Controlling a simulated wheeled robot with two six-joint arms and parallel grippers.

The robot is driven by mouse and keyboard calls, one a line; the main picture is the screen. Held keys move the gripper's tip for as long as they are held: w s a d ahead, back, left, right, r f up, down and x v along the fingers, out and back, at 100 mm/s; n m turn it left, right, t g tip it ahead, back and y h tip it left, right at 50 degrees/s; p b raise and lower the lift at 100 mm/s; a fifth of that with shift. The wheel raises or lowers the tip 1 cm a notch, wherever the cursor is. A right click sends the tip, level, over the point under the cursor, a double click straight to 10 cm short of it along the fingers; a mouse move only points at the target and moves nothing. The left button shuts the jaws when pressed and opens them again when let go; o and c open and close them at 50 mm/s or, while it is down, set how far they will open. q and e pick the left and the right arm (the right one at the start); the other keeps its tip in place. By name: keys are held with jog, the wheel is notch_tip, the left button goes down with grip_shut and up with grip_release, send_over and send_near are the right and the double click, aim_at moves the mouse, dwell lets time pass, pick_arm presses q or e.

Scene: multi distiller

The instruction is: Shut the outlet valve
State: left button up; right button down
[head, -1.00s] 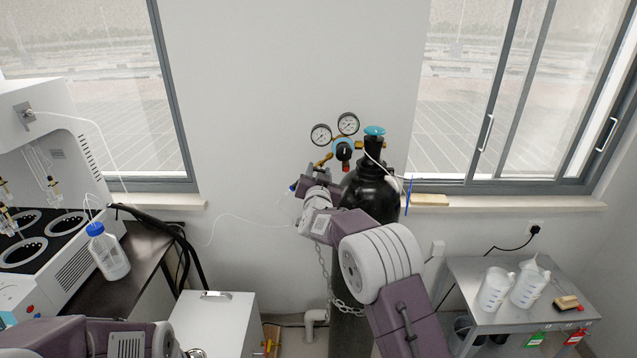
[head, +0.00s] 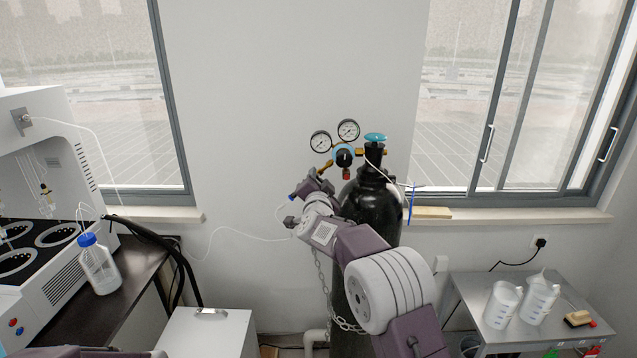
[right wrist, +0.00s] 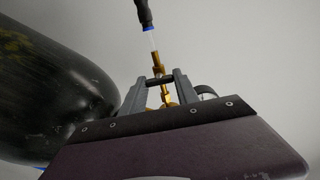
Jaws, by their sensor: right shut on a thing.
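The outlet valve sits on the brass outlet line left of the regulator (head: 345,157). In the right wrist view its short dark handle (right wrist: 160,79) lies across the brass stem (right wrist: 158,69), between my fingers. My right gripper (right wrist: 161,77) is shut on this handle. In the head view my right gripper (head: 312,186) is at the brass line below the left gauge (head: 320,141), and it hides most of the valve. My left gripper is not in view.
The black gas cylinder (head: 375,203) stands close beside my right gripper, with a blue knob (head: 375,138) on top. A chain (head: 322,280) and a thin white tube (head: 235,232) hang nearby. A steel table (head: 470,288) with plastic jugs stands at right.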

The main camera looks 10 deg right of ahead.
jog(key=c, duration=0.9)
grip_release()
jog(key=shift+s, duration=0.15)
jog(key=s+b, duration=0.1)
jog(key=s, duration=0.2)
jog(key=s+a+b, duration=0.1)
jog(key=s, duration=0.1)
jog(key=s+b, duration=0.1)
jog(key=s, duration=0.2)
jog(key=shift+s+a, duration=0.3)
jog(key=shift+a, duration=0.1)
